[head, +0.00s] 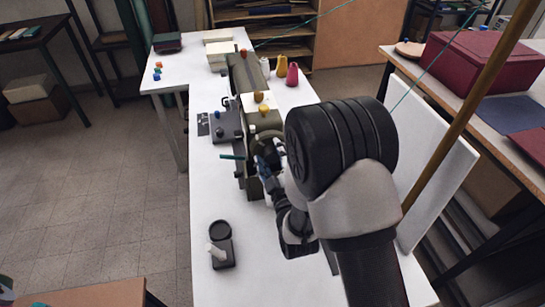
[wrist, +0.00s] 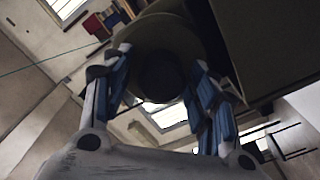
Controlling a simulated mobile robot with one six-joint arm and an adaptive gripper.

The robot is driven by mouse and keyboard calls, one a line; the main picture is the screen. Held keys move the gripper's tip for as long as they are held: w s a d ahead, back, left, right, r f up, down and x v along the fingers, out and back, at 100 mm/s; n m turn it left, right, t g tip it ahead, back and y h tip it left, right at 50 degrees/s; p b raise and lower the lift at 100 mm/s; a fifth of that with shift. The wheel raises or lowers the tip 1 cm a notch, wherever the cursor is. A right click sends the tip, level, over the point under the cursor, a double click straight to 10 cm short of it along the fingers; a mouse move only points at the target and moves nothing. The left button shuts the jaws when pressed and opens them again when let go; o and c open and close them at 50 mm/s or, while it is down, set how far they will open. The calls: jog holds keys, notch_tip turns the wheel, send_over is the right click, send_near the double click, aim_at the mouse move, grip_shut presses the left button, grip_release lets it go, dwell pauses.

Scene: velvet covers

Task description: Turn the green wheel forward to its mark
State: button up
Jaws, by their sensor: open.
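A dark olive machine (head: 246,80) stands on the white table. The round olive-green wheel (wrist: 188,40) with a darker hub fills the upper middle of the wrist view. My gripper (head: 266,163) is at the near end of the machine. In the wrist view my gripper (wrist: 160,72) is open, with one blue-padded finger on each side of the wheel. I cannot tell whether the pads touch it. I cannot make out the wheel's mark.
On the white table (head: 212,185), a small dark device with a pale lever (head: 222,250) stands nearer. A white panel (head: 440,170) and a side table with a maroon box (head: 475,62) are at the right.

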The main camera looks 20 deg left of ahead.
jog(key=shift+s+d+f, duration=0.1)
jog(key=shift+s+d, duration=0.15)
jog(key=shift+s, duration=0.15)
jog(key=v, duration=0.6)
jog(key=shift+s, duration=0.3)
jog(key=shift+d, duration=0.15)
jog(key=w+d+r+m+g+h, duration=0.2)
jog(key=d+r+m+g+h, duration=0.4)
jog(key=d, duration=0.9)
jog(key=s+d+r+m+g+h, duration=0.1)
jog(key=s+d+r+m, duration=0.1)
jog(key=s, duration=0.5)
jog(key=s+d+r+m+g+h, duration=0.1)
jog(key=s+d+r+m+g, duration=0.1)
jog(key=s+d, duration=0.4)
jog(key=s+d+r+m+g+h, duration=0.1)
jog(key=s+d+r+m, duration=0.2)
jog(key=s, duration=0.7)
jog(key=shift+s+d+r+m+h, duration=0.25)
jog(key=shift+d+r+m+h, duration=0.1)
jog(key=shift+d+m, duration=0.8)
